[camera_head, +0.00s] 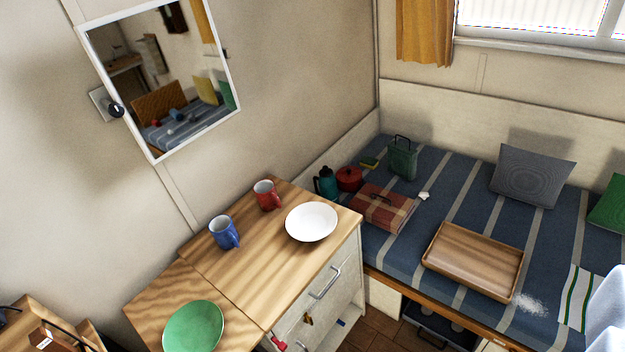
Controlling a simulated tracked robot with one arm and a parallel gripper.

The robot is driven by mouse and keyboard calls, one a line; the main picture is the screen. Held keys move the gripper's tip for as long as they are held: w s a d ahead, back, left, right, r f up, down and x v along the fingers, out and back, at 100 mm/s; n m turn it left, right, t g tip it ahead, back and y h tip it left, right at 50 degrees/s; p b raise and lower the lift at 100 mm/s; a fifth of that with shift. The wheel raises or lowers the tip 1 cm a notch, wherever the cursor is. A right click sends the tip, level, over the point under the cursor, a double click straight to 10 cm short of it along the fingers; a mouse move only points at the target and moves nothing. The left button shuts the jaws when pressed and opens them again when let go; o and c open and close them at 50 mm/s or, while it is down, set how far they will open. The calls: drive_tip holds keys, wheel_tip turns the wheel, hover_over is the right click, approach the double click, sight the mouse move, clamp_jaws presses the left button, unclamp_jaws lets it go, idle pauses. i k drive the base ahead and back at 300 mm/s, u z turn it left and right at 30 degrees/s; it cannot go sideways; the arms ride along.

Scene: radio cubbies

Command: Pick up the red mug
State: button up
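The red mug (266,195) stands upright on the wooden top of a cabinet (262,262), near its back edge by the wall. Its handle points to the right. A blue mug (223,232) stands to its left and nearer to me. A white plate (311,222) lies to its right, apart from it. I cannot make out my gripper in this view.
A green plate (193,326) lies on the lower-left wooden surface. A striped bed (466,205) to the right holds a wooden tray (473,261), a plaid case (382,207) and cushions. A mirror (160,80) hangs above. An unclear pale shape fills the lower right edge.

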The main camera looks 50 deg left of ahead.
sight(264, 190)
drive_tip(key=u, duration=0.3)
drive_tip(key=i, duration=1.4)
drive_tip(key=u, duration=0.75)
